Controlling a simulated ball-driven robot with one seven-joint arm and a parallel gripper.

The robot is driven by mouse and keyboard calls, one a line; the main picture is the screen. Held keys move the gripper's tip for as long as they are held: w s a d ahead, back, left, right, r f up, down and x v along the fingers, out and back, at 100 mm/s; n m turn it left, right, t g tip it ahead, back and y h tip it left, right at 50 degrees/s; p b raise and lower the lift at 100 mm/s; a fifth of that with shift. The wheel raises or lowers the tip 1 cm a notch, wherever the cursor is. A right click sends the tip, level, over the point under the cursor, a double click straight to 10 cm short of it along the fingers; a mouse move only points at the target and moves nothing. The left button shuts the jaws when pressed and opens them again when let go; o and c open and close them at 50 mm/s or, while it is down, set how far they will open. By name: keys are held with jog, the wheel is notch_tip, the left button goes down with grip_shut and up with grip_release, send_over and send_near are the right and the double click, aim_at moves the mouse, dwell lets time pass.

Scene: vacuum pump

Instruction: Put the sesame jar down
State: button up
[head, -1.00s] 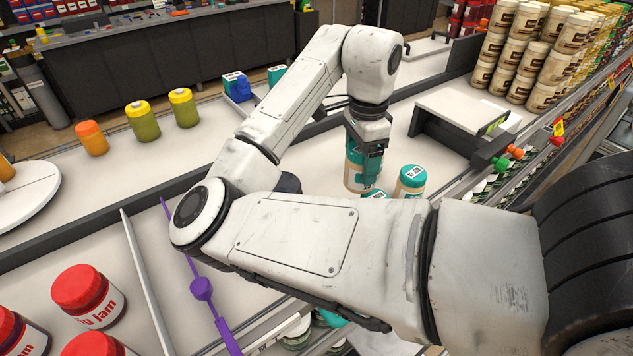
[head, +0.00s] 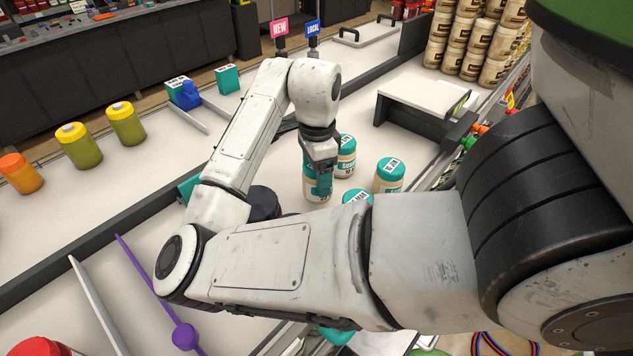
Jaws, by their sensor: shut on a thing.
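My gripper (head: 321,165) is shut on a teal-lidded jar (head: 317,189) with a cream body, in the middle of the head view. The jar is upright, and its label is too small to read surely. I cannot tell whether its base touches the white counter (head: 285,180). Similar teal-lidded jars stand close by: one behind it to the right (head: 347,160), one further right (head: 389,177), and one in front (head: 357,196), partly hidden by my arm.
A white-topped unit (head: 425,95) stands at the back right, with stacked jars (head: 455,50) beyond. Yellow-lidded jars (head: 126,125) and a blue bottle (head: 187,96) stand at the left. A purple rod (head: 150,277) lies front left. Some counter between these is bare.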

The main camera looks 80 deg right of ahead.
jog(key=shift+f, duration=1.45)
jog(key=shift+f, duration=0.2)
jog(key=o, duration=1.4)
jog(key=shift+c, duration=0.2)
jog(key=shift+r, duration=0.1)
notch_tip(320, 180, up, 12)
jog(key=shift+r, duration=0.15)
